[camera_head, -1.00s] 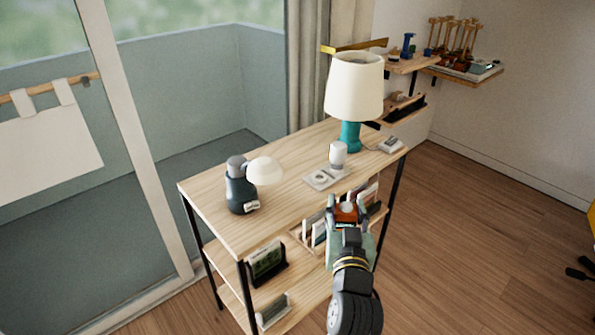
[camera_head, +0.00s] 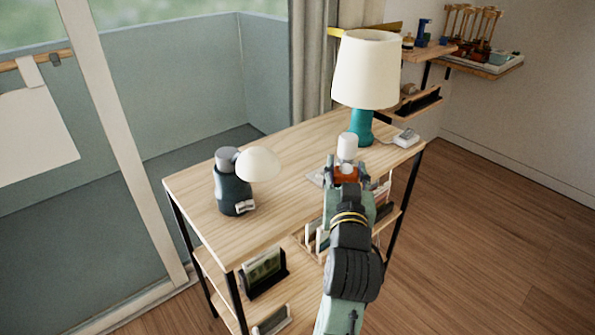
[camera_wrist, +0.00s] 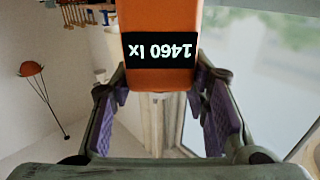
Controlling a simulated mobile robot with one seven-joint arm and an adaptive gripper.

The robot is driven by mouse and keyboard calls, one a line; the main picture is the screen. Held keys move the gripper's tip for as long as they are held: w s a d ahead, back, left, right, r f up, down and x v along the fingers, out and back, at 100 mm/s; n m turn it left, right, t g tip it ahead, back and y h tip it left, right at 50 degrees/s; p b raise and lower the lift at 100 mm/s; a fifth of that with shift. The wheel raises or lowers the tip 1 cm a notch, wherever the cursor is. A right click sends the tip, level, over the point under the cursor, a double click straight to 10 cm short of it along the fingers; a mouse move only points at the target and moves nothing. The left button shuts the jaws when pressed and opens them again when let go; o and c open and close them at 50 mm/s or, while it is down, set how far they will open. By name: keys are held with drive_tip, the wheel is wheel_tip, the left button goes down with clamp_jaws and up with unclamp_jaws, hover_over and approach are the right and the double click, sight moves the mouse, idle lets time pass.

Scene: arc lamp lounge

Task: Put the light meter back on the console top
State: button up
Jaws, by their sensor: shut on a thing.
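My gripper (camera_head: 346,168) is shut on the light meter (camera_head: 345,173), an orange block. The wrist view shows the meter (camera_wrist: 160,22) large between the purple finger pads, with a black display reading "1460 lx" upside down. In the head view the gripper and meter overlap the front edge of the wooden console top (camera_head: 290,170), right of its middle. I cannot tell the exact gap between the meter and the top. My arm hides part of the console's front.
A white cylinder (camera_head: 347,147) stands behind my gripper. A teal lamp with a white shade (camera_head: 366,70) and a small white device (camera_head: 406,136) are at the right end. The middle-left is clear.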

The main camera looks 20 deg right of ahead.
drive_tip(key=w+a+f+p, duration=0.1)
drive_tip(key=w+a+p, duration=0.1)
drive_tip(key=w, duration=0.5)
drive_tip(key=w+a+f+p, duration=0.2)
drive_tip(key=w+a, duration=0.1)
drive_tip(key=w, duration=0.4)
drive_tip(key=shift+w+f, duration=0.2)
drive_tip(key=shift+a, duration=0.1)
drive_tip(key=shift+f, duration=0.15)
drive_tip(key=o, duration=1.4)
drive_tip(key=shift+c, duration=0.2)
